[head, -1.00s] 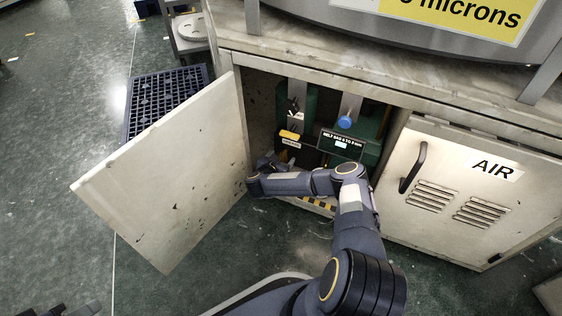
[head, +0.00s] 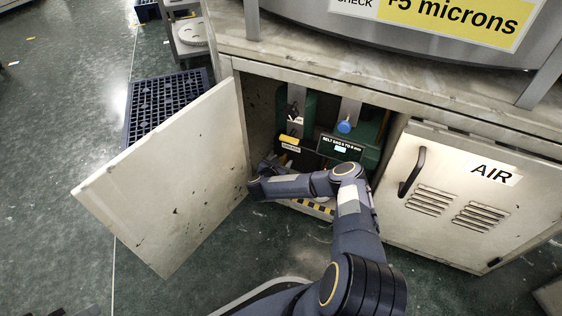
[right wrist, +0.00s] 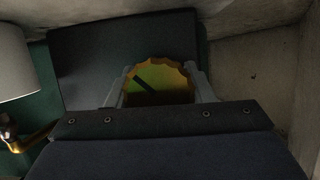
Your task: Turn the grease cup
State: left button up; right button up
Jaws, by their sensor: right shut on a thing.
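The grease cup (right wrist: 158,84) shows in the right wrist view as a round, scalloped orange-yellow cap with a dark bar across its greenish face. The two pale fingers of my right gripper (right wrist: 160,88) are on either side of it, shut on its rim. In the head view, my right gripper (head: 266,167) reaches low into the open cabinet at its left side; the cup cannot be made out there. Dark shapes at the bottom left corner of the head view may be part of my left arm, too cut off to read.
The open cabinet door (head: 170,180) stands left of my arm. Inside are a blue knob (head: 344,127), a yellow piece (head: 289,140) and a belt-sag label (head: 340,147). The closed AIR door (head: 465,215) is at right. A dark blue grid crate (head: 160,105) stands behind the open door.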

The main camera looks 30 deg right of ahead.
jog(key=shift+r+m+p, duration=0.3)
jog(key=shift+r+p, duration=0.1)
jog(key=shift+p, duration=0.45)
jog(key=shift+c, duration=0.2)
jog(key=shift+o, duration=0.2)
jog(key=shift+f+m+t+y+p, duration=0.2)
jog(key=shift+m+t+y+p, duration=0.1)
jog(key=shift+m+t+p, duration=0.15)
jog(key=shift+f+m+t+y+b, duration=0.3)
jog(key=shift+m+t, duration=0.45)
jog(key=shift+m, duration=0.3)
jog(key=shift+a+m+t+b, duration=0.1)
jog(key=shift+m+t+b, duration=0.45)
jog(key=shift+m, duration=0.45)
jog(key=shift+r, duration=0.1)
jog(key=o, duration=1)
jog(key=shift+c, duration=0.2)
jog(key=shift+r, duration=0.1)
